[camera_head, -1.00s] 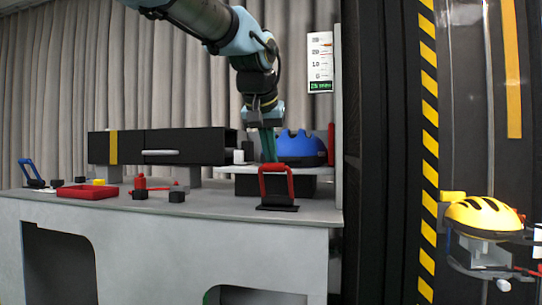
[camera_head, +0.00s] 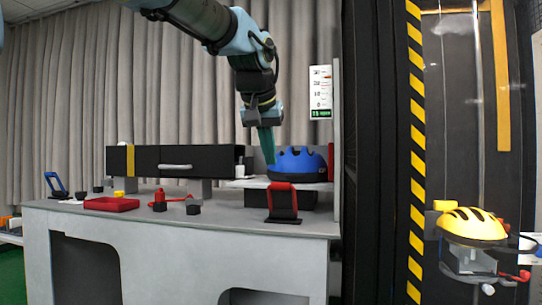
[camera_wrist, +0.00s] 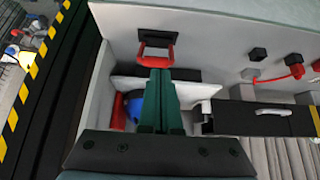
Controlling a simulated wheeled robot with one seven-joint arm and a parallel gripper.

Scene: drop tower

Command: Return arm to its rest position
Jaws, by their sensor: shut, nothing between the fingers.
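My gripper (camera_head: 267,138) is at the end of my arm, above the right part of the grey workbench (camera_head: 240,222). Its green fingers point down and are shut and empty. They also show in the wrist view (camera_wrist: 160,80), close together. The blue helmet (camera_head: 300,163) sits on the raised shelf just right of and below the gripper. In the wrist view the helmet (camera_wrist: 137,106) is partly hidden behind the fingers. I cannot tell how far the fingertips are from it.
A red-handled bracket (camera_head: 282,200) stands near the bench's front edge. A black drawer unit (camera_head: 175,159), a red tray (camera_head: 112,204) and small black blocks lie to the left. A yellow helmet (camera_head: 470,223) is in the drop tower at right, beyond a yellow-black striped post (camera_head: 416,130).

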